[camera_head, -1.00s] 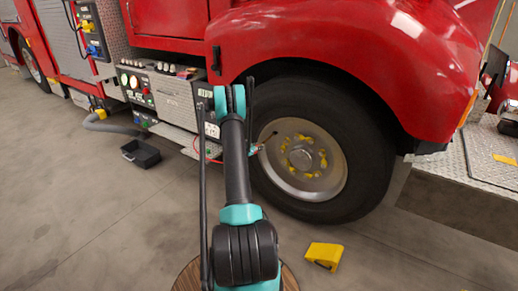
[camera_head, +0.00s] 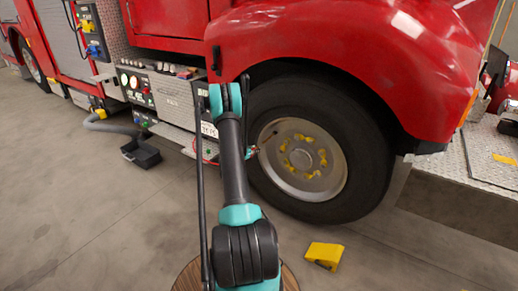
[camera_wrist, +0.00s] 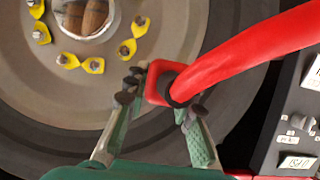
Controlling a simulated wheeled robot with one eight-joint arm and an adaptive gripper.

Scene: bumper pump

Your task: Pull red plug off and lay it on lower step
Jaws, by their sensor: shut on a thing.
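The red plug (camera_wrist: 160,80) is between the fingers of my gripper (camera_wrist: 158,100) in the wrist view. The gripper is shut on it. A thick red cable (camera_wrist: 245,50) leads from the plug to the upper right. The truck wheel shows behind the plug, so the plug looks apart from the panel, though its far end is hidden. In the head view, my arm hides most of the gripper and plug. The lower step (camera_head: 176,137) is a metal ledge under the truck's side panel, left of my arm.
The control panel (camera_head: 140,90) is above the step; its edge shows in the wrist view (camera_wrist: 300,130). The big front wheel (camera_head: 318,150) is right of my arm. A black bin (camera_head: 141,153) and a yellow chock (camera_head: 324,255) lie on the floor.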

